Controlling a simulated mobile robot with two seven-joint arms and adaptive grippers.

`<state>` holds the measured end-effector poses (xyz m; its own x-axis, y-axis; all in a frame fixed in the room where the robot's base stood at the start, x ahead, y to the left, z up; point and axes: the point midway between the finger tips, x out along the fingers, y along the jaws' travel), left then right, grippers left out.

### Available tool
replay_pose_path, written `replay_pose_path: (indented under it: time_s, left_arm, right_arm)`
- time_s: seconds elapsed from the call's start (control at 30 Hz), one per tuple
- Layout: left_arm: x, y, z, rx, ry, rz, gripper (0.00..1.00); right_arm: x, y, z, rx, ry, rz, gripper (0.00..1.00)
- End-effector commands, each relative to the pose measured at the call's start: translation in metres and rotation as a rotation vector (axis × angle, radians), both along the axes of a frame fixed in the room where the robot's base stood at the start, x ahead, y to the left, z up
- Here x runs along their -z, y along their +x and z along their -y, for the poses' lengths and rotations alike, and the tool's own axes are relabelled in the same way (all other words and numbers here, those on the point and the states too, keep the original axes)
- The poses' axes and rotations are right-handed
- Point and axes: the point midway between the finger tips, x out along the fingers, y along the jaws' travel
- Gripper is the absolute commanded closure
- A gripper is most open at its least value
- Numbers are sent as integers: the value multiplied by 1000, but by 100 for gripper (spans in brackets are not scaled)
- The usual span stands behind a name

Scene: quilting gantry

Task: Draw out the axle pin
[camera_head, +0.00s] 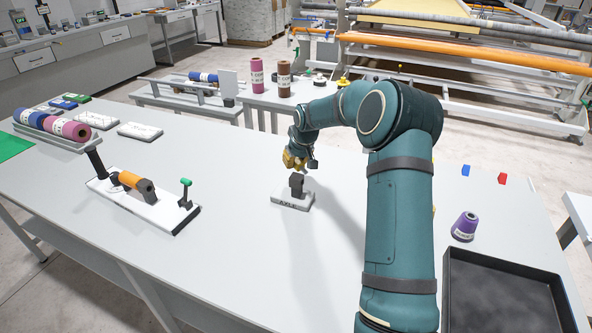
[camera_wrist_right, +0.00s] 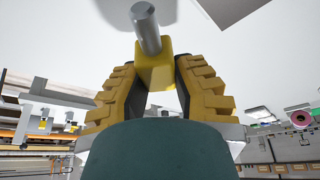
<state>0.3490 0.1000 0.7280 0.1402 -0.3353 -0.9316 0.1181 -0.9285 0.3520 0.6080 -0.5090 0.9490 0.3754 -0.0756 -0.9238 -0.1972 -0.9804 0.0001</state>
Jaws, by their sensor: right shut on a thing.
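My right gripper (camera_head: 294,160) has yellow fingers and hangs above the table, just behind the stand labelled AXLE (camera_head: 293,199) with its dark upright block (camera_head: 297,181). In the right wrist view the gripper (camera_wrist_right: 158,95) is shut on the yellow head (camera_wrist_right: 156,72) of the axle pin. The pin's grey shaft (camera_wrist_right: 148,32) points up in that view, and its round end shows uncovered. The pin itself cannot be made out in the head view. My left gripper is out of view.
A white base with an orange roller (camera_head: 134,182) and a green-topped post (camera_head: 186,190) stands to the left. Table around the stand is clear.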

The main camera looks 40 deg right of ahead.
Motion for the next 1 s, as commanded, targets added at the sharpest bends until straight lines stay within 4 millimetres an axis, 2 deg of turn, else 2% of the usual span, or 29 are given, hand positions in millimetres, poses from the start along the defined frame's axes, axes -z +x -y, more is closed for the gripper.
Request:
replay_pose_path:
  time_s: [0.03, 0.1, 0.23, 1.0]
  left_arm:
    - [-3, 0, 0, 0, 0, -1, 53]
    - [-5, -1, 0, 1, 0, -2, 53]
    - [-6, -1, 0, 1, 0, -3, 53]
    - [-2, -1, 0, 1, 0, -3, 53]
  right_arm:
    - [-11, 1, 0, 0, -1, 3, 100]
    - [-20, 1, 0, -1, -2, 2, 100]
    - [-31, -1, 1, 0, 0, 2, 100]
    - [-32, -23, 12, 1, 0, 0, 100]
